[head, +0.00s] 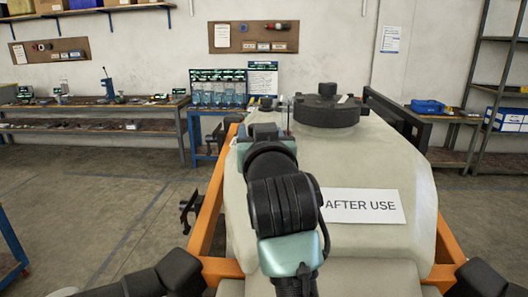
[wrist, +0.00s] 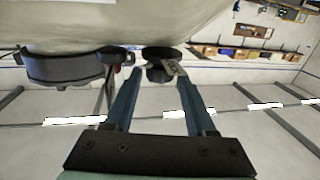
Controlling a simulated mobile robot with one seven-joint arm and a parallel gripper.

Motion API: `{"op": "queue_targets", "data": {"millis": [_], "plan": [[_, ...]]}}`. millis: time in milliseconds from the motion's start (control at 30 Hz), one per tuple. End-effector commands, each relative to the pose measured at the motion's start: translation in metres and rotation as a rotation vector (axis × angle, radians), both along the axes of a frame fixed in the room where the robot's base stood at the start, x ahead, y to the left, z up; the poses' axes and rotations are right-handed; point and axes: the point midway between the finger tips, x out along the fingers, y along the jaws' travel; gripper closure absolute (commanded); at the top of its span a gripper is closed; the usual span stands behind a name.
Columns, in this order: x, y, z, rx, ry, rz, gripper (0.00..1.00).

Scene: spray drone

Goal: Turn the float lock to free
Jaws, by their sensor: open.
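The pale spray tank (head: 385,160) has a round black lid (head: 326,108) on top, which also shows in the wrist view (wrist: 62,67). A thin metal post with a dark red and black head (wrist: 116,57) stands beside the lid. Beside it is a black round knob (wrist: 158,52) with a small metal lever (wrist: 174,68). I cannot tell for sure which part is the float lock. My gripper (wrist: 158,80) is open, its two blue fingers pointing at the black knob, which lies between and beyond their tips. Contact cannot be told. In the head view my arm hides the gripper.
The tank sits in an orange frame (head: 212,215) with a white "AFTER USE" label (head: 365,206) on it. A black bar (head: 395,118) runs along its right side. Workbenches (head: 90,108) and a shelf rack (head: 500,90) stand along the wall. Open floor lies to the left.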

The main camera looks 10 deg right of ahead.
Motion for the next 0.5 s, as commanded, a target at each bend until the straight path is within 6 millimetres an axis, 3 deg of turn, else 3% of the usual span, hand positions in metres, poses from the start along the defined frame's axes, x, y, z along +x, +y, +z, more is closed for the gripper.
{"op": "queue_targets", "data": {"millis": [300, 500], "plan": [[-0.062, 0.000, -0.003, 0.000, -0.004, -0.001, 0.44], [-0.092, 0.000, -0.002, 0.001, -0.001, 0.000, 0.44]]}}
